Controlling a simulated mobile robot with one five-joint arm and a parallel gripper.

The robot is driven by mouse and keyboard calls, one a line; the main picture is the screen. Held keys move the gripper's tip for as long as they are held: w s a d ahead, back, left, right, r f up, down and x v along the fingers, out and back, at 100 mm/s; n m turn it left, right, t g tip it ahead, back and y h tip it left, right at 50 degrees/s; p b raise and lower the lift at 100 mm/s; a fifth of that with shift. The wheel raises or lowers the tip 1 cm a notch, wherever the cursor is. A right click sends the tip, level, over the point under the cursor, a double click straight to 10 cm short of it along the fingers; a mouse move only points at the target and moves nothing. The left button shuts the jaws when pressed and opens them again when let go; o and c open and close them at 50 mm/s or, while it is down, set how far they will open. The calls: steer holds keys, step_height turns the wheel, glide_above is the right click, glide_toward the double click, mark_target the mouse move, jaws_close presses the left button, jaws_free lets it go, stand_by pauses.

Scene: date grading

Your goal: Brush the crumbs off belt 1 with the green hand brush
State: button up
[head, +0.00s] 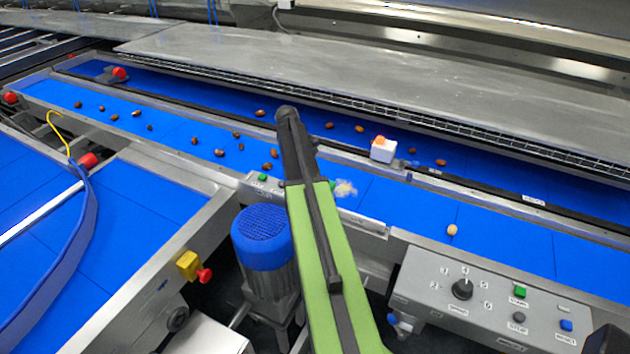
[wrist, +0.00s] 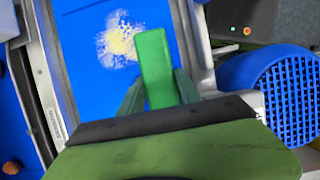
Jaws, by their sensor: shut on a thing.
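The green hand brush (wrist: 155,62) is in my gripper (wrist: 158,82), between its two dark fingers, in the wrist view. The gripper is shut on it. Pale yellow crumbs (wrist: 118,40) lie in a patch on the blue belt (wrist: 80,40), just left of the brush. I cannot tell whether the brush touches the belt. In the head view the crumbs (head: 345,188) lie on the near blue belt (head: 400,205), just right of my arm. My arm hides most of the brush and gripper there. I cannot read a belt number.
Several brown dates (head: 240,148) lie on the belt left of my arm, and a pale one (head: 452,230) to the right. A blue motor (head: 262,240) and a control panel (head: 490,295) stand at the near side. A white box (head: 383,150) sits beyond the crumbs.

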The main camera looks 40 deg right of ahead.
steer(key=shift+w+d+r, duration=0.1)
steer(key=shift+w+d, duration=0.35)
steer(key=shift+d, duration=0.6)
steer(key=shift+w+d+f, duration=0.1)
steer(key=shift+w+d, duration=0.35)
steer(key=shift+d, duration=0.55)
steer(key=shift+w+d+r, duration=0.1)
steer(key=shift+w+d, duration=0.35)
steer(key=shift+d, duration=0.6)
steer(key=shift+w+d, duration=0.3)
steer(key=shift+d, duration=0.7)
steer(key=shift+w+d, duration=0.3)
steer(key=shift+d, duration=0.65)
